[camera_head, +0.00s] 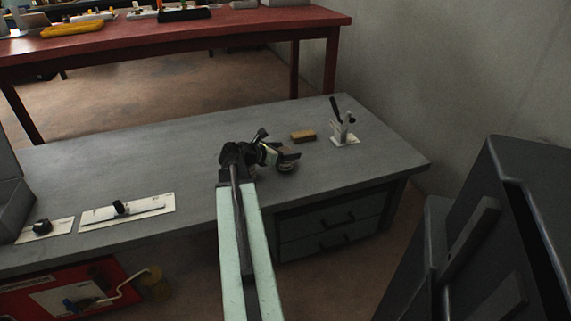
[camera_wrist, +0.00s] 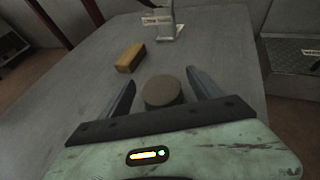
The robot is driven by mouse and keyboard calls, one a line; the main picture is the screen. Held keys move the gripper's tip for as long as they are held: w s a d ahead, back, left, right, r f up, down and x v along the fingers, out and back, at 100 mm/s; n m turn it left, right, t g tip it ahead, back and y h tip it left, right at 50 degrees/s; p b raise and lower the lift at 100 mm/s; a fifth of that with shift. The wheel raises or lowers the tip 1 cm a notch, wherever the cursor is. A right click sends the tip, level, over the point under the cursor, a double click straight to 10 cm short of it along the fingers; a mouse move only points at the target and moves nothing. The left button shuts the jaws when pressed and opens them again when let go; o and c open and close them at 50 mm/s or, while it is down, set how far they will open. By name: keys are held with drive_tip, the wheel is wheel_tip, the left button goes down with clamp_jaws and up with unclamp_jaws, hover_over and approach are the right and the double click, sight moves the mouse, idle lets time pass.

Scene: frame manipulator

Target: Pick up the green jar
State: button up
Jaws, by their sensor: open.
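A round jar with a flat grey-brown top (camera_wrist: 162,91) stands on the grey table, between the two fingers of my gripper (camera_wrist: 160,76) in the wrist view. The fingers are open, one on each side, with a gap visible on the right. Only the top and a little of the side show, so its green colour is not clear. In the head view my gripper (camera_head: 274,151) is over the table's middle, partly hiding the jar (camera_head: 287,168).
A tan block (camera_head: 303,136) lies just beyond the jar, and a white holder with dark tools (camera_head: 345,138) stands further right. A red table (camera_head: 200,33) stands behind.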

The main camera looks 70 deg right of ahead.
drive_tip(key=x, duration=0.2)
drive_tip(key=shift+s+d+f+b, duration=0.1)
drive_tip(key=shift+d+f+b, duration=0.2)
drive_tip(key=shift+r, duration=0.1)
clamp_jaws()
drive_tip(key=shift+r, duration=0.1)
